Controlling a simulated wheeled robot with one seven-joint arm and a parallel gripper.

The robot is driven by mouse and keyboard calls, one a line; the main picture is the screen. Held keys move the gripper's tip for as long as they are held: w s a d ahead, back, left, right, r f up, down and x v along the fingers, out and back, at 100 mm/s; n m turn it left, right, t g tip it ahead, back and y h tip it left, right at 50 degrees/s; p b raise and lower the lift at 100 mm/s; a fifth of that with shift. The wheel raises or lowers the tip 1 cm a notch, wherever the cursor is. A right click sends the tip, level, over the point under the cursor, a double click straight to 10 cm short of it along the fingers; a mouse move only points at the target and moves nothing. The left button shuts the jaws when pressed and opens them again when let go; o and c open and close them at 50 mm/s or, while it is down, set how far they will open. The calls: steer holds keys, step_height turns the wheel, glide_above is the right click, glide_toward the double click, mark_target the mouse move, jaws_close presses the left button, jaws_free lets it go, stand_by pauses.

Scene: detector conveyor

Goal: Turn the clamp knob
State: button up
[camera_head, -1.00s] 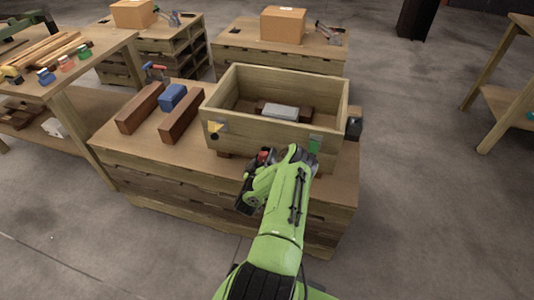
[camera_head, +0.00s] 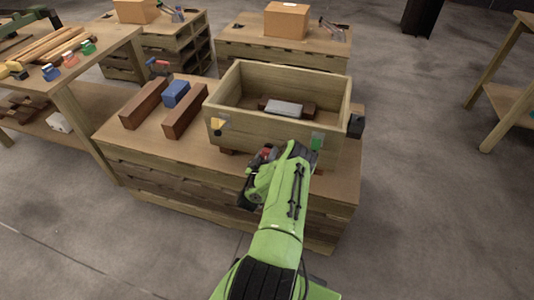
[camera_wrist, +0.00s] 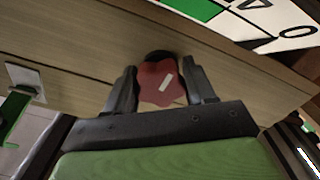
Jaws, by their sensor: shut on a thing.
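The clamp knob (camera_wrist: 160,82) is red and lobed, with a pale bar mark on its face. In the wrist view it sits between the two fingers of my gripper (camera_wrist: 162,86), which is shut on it. A dark round part shows just behind the knob. In the head view my gripper (camera_head: 262,158) is at the front of the wooden box (camera_head: 258,122), low near the bench top, and a bit of red shows there. My arm hides most of the knob in that view.
The box stands on a wooden workbench (camera_head: 140,145) and holds a grey block (camera_head: 284,108). Two brown beams and a blue block (camera_head: 176,93) lie to its left. A green tab (camera_head: 316,142) and a yellow tab (camera_head: 218,124) are on the box front.

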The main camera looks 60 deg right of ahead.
steer(key=m+p, duration=0.1)
steer(key=m, duration=0.2)
steer(key=shift+r+m+p, duration=0.1)
steer(key=shift+m+p, duration=0.2)
steer(key=m+p, duration=0.1)
steer(key=m, duration=0.2)
steer(key=shift+m, duration=0.3)
steer(key=m, duration=0.3)
steer(key=shift+w+m, duration=0.1)
steer(key=shift+m, duration=2.2)
steer(key=o, duration=1)
steer(key=shift+c, duration=0.2)
